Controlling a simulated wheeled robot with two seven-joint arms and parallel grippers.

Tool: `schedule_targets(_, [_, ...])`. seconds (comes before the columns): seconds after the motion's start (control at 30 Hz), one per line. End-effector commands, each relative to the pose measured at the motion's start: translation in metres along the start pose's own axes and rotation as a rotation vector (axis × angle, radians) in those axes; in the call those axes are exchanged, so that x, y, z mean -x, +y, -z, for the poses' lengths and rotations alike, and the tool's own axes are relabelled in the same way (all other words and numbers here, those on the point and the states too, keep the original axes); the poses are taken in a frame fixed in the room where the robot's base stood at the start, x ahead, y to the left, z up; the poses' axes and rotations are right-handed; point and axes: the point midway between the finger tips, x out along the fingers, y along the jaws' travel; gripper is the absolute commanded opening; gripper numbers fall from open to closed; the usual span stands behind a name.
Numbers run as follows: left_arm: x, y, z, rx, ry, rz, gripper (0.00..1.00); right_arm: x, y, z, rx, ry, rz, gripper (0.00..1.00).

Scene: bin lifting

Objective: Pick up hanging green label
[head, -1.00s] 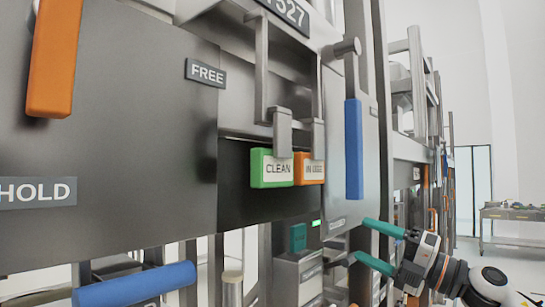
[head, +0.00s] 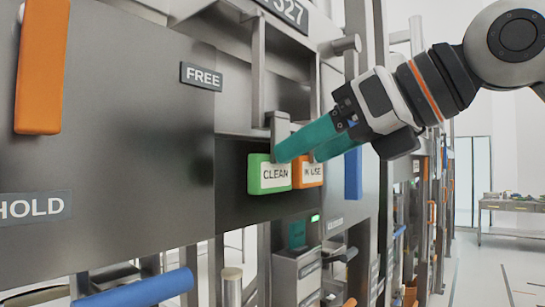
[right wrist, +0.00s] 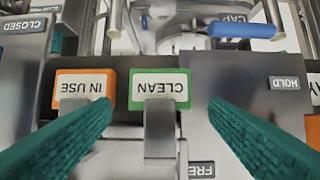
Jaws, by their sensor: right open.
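The green label (head: 268,176), marked CLEAN, hangs from a metal hook on the dark panel; it shows upside down in the right wrist view (right wrist: 160,90). The orange IN USE label (head: 311,172) hangs right beside it, also seen in the right wrist view (right wrist: 85,90). My right gripper (head: 302,148) is open and empty, its teal fingers pointing left at the labels. One fingertip overlaps the green label's upper right edge in the head view; I cannot tell if they touch. My left gripper is not in view.
A blue vertical handle (head: 353,174) is partly behind my right gripper. An orange handle (head: 42,68) and a blue horizontal bar (head: 135,290) are at the left. The metal hanger (head: 279,128) stands close above the green label. Open floor lies at the far right.

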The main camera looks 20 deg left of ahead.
Motion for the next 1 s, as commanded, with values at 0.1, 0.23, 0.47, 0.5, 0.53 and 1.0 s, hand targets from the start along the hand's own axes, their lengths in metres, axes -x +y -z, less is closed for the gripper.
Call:
schedule_targets(0.1, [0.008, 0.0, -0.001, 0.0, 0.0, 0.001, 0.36, -0.015, 0.0, 0.002, 0.0, -0.001, 0.001, 0.69])
schedule_targets(0.23, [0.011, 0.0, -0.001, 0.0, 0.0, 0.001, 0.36, -0.023, 0.0, 0.001, -0.001, 0.002, 0.002, 0.69])
schedule_targets(0.47, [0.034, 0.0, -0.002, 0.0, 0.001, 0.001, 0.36, -0.053, 0.001, 0.0, 0.0, -0.002, 0.003, 0.69])
schedule_targets(0.5, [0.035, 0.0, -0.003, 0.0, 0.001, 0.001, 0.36, -0.059, 0.001, -0.001, -0.001, -0.001, 0.004, 0.69])
schedule_targets(0.53, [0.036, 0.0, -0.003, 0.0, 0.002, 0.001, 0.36, -0.063, 0.001, -0.001, -0.002, 0.0, 0.004, 0.69])
schedule_targets(1.0, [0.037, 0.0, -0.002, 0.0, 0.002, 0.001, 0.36, -0.074, 0.001, -0.004, -0.002, 0.003, 0.003, 0.51])
